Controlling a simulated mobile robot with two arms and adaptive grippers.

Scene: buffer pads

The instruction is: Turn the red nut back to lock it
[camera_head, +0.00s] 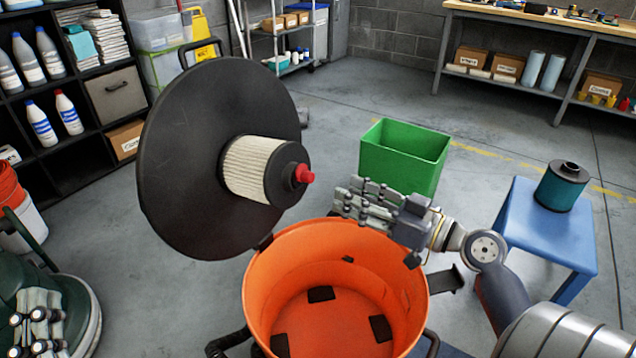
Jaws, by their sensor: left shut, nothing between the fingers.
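The red nut (304,173) sits at the centre of the dark end cap of a pleated cream filter (249,168). The filter is fixed to the inner face of the round black lid (180,150), which stands open and tilted above the orange drum (262,300). My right gripper (350,202) is over the drum's back rim, below and right of the nut and apart from it. It holds nothing visible; its finger opening is unclear. My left gripper (38,318) is shut and empty at the lower left, far from the nut.
A green bin (405,155) stands on the floor behind the drum. A blue stool (540,228) at the right bears a dark teal filter (561,187). A dark green machine (75,295) is at the lower left.

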